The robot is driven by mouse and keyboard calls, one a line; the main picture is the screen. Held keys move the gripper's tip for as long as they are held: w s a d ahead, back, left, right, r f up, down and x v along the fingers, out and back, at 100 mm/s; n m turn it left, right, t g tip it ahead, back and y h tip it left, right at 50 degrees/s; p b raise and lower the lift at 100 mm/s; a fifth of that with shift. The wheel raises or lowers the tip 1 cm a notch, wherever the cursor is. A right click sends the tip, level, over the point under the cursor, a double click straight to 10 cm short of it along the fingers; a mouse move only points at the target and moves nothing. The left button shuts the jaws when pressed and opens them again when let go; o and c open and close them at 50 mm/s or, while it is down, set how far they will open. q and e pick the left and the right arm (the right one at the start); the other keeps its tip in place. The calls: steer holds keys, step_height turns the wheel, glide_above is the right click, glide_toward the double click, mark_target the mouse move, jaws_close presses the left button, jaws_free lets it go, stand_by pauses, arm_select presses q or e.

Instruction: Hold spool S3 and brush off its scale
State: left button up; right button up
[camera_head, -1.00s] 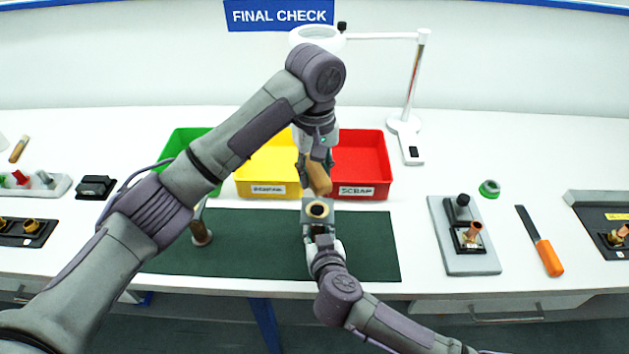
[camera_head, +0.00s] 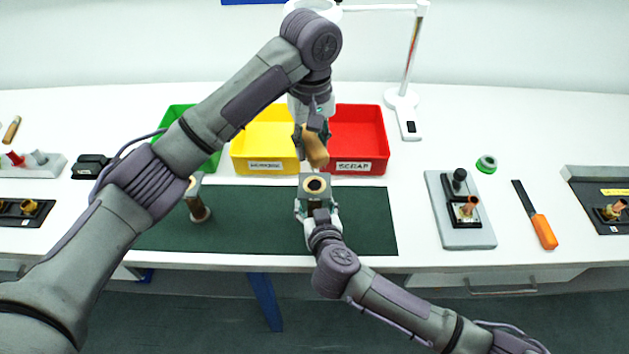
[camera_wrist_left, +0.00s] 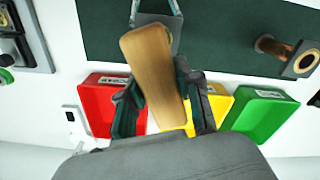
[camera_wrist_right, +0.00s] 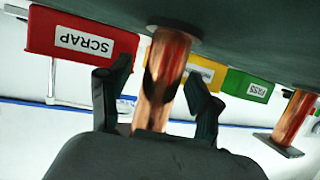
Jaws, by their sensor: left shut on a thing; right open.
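A copper spool with a square grey top flange (camera_head: 315,184) stands upright on the dark green mat (camera_head: 255,232). My right gripper (camera_head: 317,208) is open, its fingers either side of the spool's copper tube (camera_wrist_right: 163,80) in the right wrist view. My left gripper (camera_head: 314,140) is shut on a wooden brush handle (camera_head: 315,152), just behind and above the spool. The handle (camera_wrist_left: 153,65) also shows in the left wrist view; I see no bristles. A second spool (camera_head: 197,205) stands further left on the mat. I cannot read a label marking S3.
Green (camera_head: 180,120), yellow (camera_head: 262,158) and red (camera_head: 360,145) bins stand behind the mat. A grey fixture (camera_head: 450,225), a green ring (camera_head: 486,164) and an orange-handled tool (camera_head: 543,232) lie to the right. A lamp (camera_head: 405,100) stands at the back.

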steer(key=v, duration=1.2)
